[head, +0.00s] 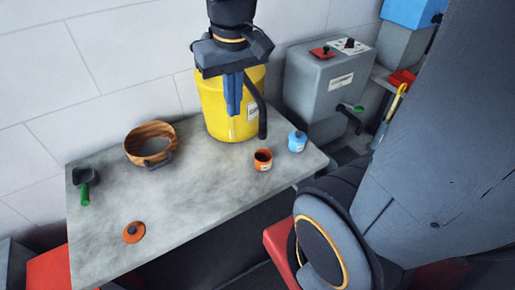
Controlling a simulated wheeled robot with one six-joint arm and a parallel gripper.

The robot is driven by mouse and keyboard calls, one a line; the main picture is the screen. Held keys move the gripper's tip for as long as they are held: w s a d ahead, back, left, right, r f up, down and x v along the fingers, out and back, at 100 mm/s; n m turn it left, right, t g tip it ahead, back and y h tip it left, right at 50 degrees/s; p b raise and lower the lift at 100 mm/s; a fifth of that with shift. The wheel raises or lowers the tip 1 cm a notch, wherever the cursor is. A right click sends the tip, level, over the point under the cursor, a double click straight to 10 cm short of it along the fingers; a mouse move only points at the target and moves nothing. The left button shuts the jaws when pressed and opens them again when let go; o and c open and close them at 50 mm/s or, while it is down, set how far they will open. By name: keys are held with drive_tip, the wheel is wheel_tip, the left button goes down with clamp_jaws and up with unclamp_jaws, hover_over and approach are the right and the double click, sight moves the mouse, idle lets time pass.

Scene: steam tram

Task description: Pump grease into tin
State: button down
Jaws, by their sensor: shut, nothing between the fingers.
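An orange lid (134,232) lies at the front left of the table.
A blue lidded tin (297,142) stands right of the orange one. A wooden bowl (151,143) and a dark scoop with a green handle (84,184) are at left. A grey box (322,83) stands beyond the table's right end. The table's front middle (195,205) is clear.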

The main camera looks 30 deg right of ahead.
drive_tip(key=shift+f+b, duration=0.75)
drive_tip(key=shift+f, duration=1.05)
idle(0.7)
wheel_tip(320, 180, up, 19)
drive_tip(key=p, duration=0.9)
drive_tip(key=shift+r, duration=0.2)
idle(1.0)
drive_tip(key=shift+f, duration=0.15)
idle(0.6)
wheel_tip(320, 180, down, 15)
drive_tip(key=b, duration=0.7)
idle(1.8)
